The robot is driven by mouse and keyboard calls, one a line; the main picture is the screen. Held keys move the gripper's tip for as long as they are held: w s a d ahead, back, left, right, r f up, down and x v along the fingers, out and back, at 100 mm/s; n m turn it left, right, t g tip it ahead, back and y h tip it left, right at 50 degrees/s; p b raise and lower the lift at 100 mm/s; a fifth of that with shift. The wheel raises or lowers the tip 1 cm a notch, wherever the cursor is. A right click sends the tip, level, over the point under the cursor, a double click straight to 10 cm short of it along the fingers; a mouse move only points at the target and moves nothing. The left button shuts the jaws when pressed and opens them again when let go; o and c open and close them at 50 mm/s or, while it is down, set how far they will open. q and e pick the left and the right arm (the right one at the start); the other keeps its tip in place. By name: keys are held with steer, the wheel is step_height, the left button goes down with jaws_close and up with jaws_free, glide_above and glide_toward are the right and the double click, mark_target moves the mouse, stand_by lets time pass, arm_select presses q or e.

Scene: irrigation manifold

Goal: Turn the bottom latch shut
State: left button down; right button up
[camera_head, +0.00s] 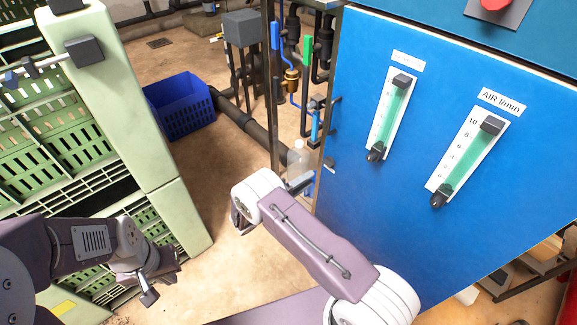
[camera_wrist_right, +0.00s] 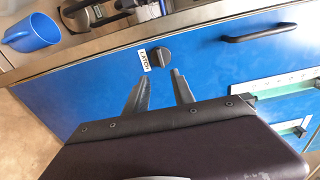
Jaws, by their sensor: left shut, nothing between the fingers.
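A dark round latch knob (camera_wrist_right: 161,57) sits on the blue cabinet panel (camera_wrist_right: 215,58), beside a white label that seems to read LATCH. In the right wrist view my right gripper (camera_wrist_right: 159,75) is open and empty. Its two fingertips point toward the knob, a little short of it in the picture. In the head view my right arm reaches to the cabinet's left side, and its fingers cannot be made out clearly. My left gripper (camera_head: 149,288) is shut and empty at the lower left, in front of the green crates.
A black bar handle (camera_wrist_right: 258,33) and flow gauges (camera_head: 392,113) are on the blue cabinet. A blue mug (camera_wrist_right: 30,32) shows at the wrist view's upper left. Green crates (camera_head: 150,130) stand left, a blue basket (camera_head: 182,108) on the floor behind. Pipes run beside the cabinet.

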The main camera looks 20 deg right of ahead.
mark_target(326, 164)
steer(key=shift+n+t, duration=0.3)
steer(key=shift+n, duration=0.1)
steer(key=x, duration=0.3)
steer(key=b+x, duration=0.1)
steer(key=x, duration=0.2)
steer(key=b+x, duration=0.1)
steer(key=x, duration=0.1)
steer(key=shift+w+d+r, duration=0.1)
steer(key=shift+w+d, duration=0.15)
steer(key=shift+w, duration=0.2)
jaws_close()
